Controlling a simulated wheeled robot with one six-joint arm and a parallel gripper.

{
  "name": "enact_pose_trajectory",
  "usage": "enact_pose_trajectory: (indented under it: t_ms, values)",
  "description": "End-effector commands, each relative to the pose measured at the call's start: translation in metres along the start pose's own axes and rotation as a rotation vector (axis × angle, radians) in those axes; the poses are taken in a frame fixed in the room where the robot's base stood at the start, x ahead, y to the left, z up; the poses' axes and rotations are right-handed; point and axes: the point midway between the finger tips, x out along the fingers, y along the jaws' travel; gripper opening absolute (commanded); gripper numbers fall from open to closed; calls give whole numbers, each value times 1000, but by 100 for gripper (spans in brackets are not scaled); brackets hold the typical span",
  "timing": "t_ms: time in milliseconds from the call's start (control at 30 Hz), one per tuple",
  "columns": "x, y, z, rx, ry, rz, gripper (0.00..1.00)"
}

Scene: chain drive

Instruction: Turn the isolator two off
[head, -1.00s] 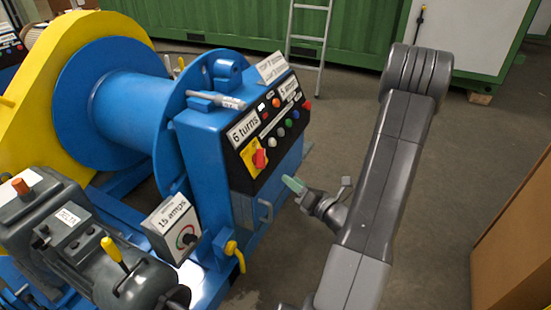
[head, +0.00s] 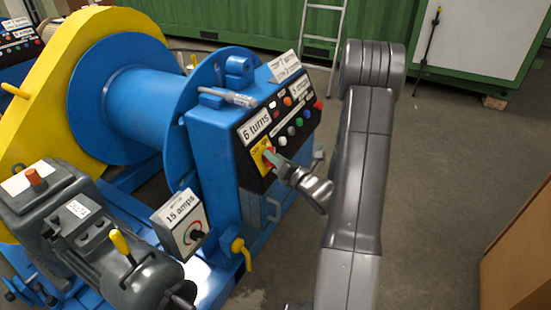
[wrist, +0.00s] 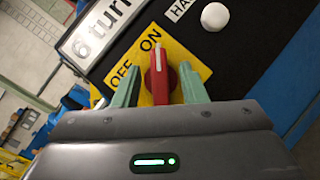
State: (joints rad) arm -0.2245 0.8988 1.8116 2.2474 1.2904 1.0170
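The isolator (head: 261,158) is a red rotary handle on a yellow plate at the lower left of the blue box's black panel. In the wrist view the red handle (wrist: 158,82) has a white mark pointing to the ON side; OFF is printed to the left. My gripper (head: 272,158) is at the panel, its pale green fingertips reaching the isolator. In the wrist view my gripper (wrist: 157,88) is open, with one finger on each side of the handle and small gaps visible. Any number for this isolator is not readable.
The black panel (head: 246,159) has several coloured buttons and a "6 turns" label (head: 255,127). A white button (wrist: 215,16) is near the right finger. A "15 amps" box (head: 180,222) and yellow valve handle (head: 241,252) are below left. Open floor (head: 425,190) lies to the right.

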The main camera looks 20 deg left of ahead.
Motion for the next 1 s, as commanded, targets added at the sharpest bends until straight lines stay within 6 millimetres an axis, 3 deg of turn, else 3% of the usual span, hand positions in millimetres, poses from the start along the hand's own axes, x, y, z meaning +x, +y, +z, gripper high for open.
enact_pose_trajectory:
  t_ms: [333, 533, 1000]
  values:
    - [4, 0, 0, 0, 1, 0, 38]
    - [4, 0, 0, 0, 0, 0, 0]
    - [4, -3, -2, -74, -1, 52, 0]
